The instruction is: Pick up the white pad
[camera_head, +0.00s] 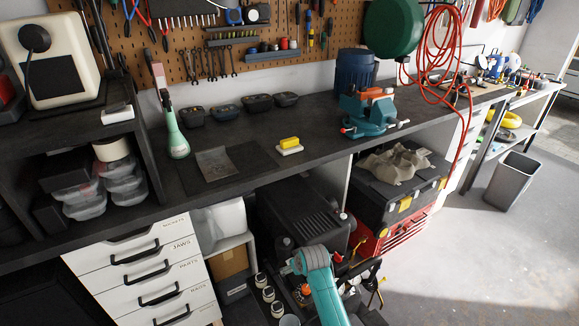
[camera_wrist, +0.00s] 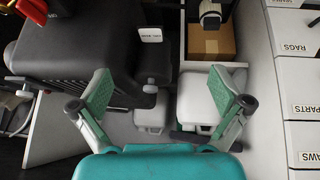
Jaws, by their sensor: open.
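A white pad (camera_head: 290,151) lies on the dark workbench top near its front edge, with a yellow block (camera_head: 289,142) resting on it. Another flat white item (camera_head: 117,114) lies on the raised dark shelf at the left. My gripper (camera_wrist: 160,98) shows in the wrist view with its two green-padded fingers spread wide and nothing between them. It points at the storage space below the bench, apart from the pad. The pad is not seen in the wrist view.
A green spray bottle (camera_head: 176,135) and a dark mat with a grey sheet (camera_head: 214,162) are left of the pad. A teal vise (camera_head: 369,112) stands to the right. White drawers (camera_head: 140,268) and a black case (camera_head: 300,208) are below the bench.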

